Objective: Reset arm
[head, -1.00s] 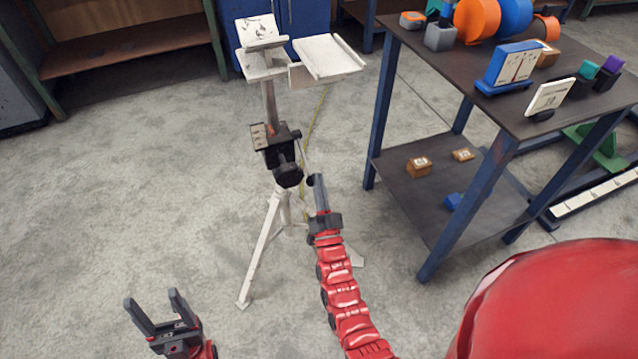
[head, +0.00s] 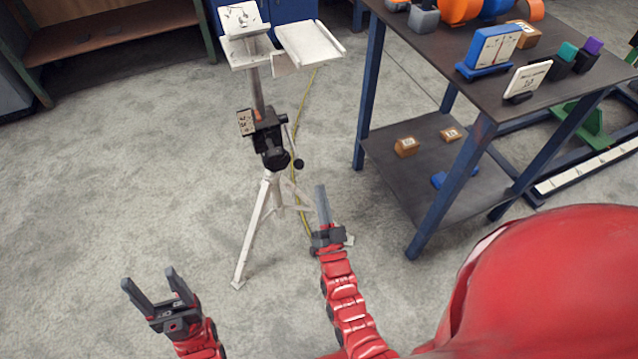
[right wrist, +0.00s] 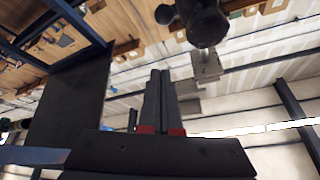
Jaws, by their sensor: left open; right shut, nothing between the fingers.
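My left gripper (head: 150,284) is at the lower left of the head view, open and empty, with its two fingers apart above the floor. My right gripper (head: 322,194) is near the middle of the head view, its fingers shut together with nothing between them. Its shut fingers also show in the right wrist view (right wrist: 160,95). The right gripper is in front of and to the right of a white tripod stand (head: 250,225). A black clamp (head: 266,135) with a round knob sits on the stand, and the right gripper looks apart from it.
A dark table (head: 440,50) with blue legs stands at the right, holding signs and coloured parts. Small orange-brown boxes (head: 406,146) sit on its lower shelf. The stand carries white trays (head: 310,48) on top. Open floor (head: 90,190) lies at the left.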

